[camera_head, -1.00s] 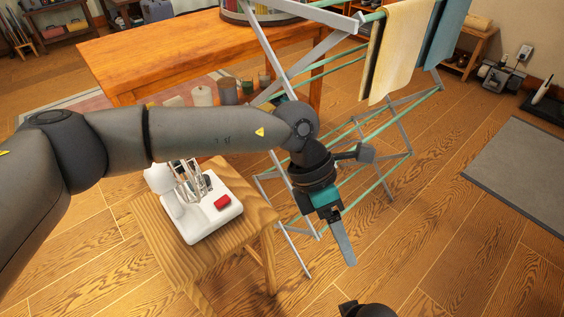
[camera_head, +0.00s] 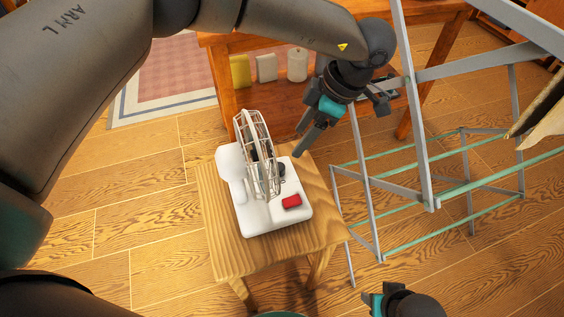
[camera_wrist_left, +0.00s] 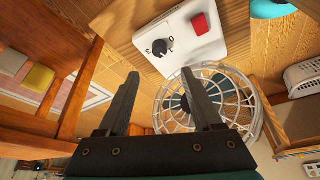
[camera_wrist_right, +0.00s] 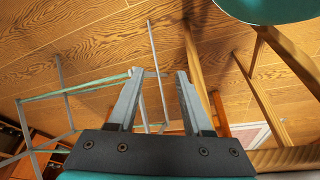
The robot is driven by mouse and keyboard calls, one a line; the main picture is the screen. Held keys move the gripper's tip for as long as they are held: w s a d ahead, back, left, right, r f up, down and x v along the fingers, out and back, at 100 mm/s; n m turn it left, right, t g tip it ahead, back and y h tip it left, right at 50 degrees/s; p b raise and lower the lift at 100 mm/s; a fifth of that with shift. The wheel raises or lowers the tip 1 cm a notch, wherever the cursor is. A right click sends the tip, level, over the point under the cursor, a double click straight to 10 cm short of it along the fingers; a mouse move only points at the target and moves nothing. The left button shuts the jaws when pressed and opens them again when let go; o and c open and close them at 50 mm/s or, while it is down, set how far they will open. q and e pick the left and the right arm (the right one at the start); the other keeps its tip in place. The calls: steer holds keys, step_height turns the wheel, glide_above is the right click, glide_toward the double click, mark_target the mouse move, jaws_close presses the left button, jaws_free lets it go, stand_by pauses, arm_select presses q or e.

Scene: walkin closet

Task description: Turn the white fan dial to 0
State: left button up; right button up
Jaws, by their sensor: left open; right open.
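The white fan (camera_head: 262,212) stands on a small wooden stool. It has a wire cage (camera_head: 255,150) and a red block or button (camera_head: 291,201) on its base. Its black dial (camera_wrist_left: 160,47) shows in the left wrist view with the marks 3 and 0 beside it; I cannot tell which mark it points to. In the head view the dial (camera_head: 281,170) is partly hidden by the cage. My left gripper (camera_head: 304,145) is open and empty, just behind and above the fan base, apart from the dial. My right gripper (camera_head: 374,299) is open and empty, low at the front right.
The wooden stool (camera_head: 225,250) has bare top around the fan. A metal drying rack (camera_head: 420,130) with green bars stands close on the right. Floor at the left is clear.

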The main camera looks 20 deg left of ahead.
mark_target(285, 168)
arm_select(q)
steer(key=b+x, duration=0.3)
steer(key=x, duration=0.5)
steer(key=shift+a+f, duration=0.1)
steer(key=shift+f, duration=0.3)
steer(key=shift+b+x, duration=0.35)
steer(key=shift+x, duration=0.75)
arm_select(e)
step_height(285, 168, up, 9)
steer(key=t, duration=0.1)
steer(key=shift+w+f+t, duration=0.2)
steer(key=shift+w+t, duration=0.05)
steer(key=shift+t, duration=0.05)
arm_select(q)
steer(key=shift+c, duration=0.3)
jaws_close()
